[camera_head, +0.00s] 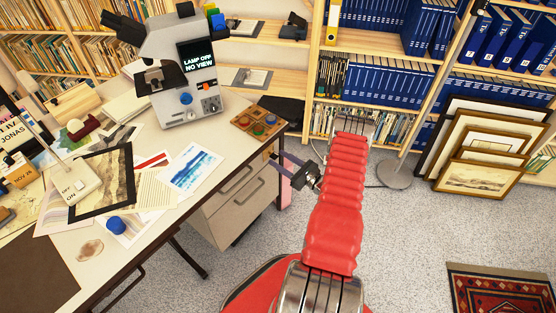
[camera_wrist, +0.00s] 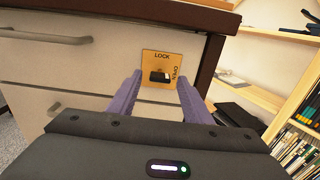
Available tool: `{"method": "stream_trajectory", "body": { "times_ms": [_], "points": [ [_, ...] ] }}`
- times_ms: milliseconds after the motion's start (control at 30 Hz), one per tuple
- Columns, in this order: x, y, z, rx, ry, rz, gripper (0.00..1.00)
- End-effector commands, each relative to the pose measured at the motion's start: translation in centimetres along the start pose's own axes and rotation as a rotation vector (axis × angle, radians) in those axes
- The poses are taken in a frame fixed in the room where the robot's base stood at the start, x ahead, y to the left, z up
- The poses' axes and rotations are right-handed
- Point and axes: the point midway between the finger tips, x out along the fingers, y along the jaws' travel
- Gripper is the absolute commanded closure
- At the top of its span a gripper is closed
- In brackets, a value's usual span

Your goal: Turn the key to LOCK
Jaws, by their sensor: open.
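The key (camera_wrist: 160,77) is a small dark handle on a square tan plate (camera_wrist: 149,62) on the drawer cabinet's front in the wrist view. The plate reads LOCK at its top and OPEN down its right side. The key's grip looks roughly level, crosswise to the LOCK word. My gripper (camera_wrist: 160,82) has two purple fingers, spread apart, one on each side of the key in the picture. I cannot tell whether they touch it. In the head view my gripper (camera_head: 292,168) is beside the cabinet's right end; the key is hidden there.
The drawer cabinet (camera_head: 238,205) stands under the desk (camera_head: 140,250), whose edge overhangs the key plate. Drawer handles (camera_wrist: 45,37) stick out to the left. Shelves (camera_wrist: 262,55) stand to the right. Framed prints (camera_head: 480,165) lean at the far right; grey floor is open between.

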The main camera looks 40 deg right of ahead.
Motion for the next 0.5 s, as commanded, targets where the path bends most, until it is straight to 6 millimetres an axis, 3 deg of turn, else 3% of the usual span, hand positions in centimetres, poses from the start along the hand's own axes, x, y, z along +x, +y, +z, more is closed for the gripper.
{"method": "stream_trajectory", "body": {
  "times_ms": [133, 433, 500],
  "points": [
    [0.99, 0.06, -0.01, 0.001, 0.0, 0.001, 0.55],
    [1.15, 0.03, -0.01, 0.001, 0.0, 0.0, 0.55],
    [1.14, 0.02, -0.01, 0.001, 0.0, 0.0, 0.6]
  ]
}}
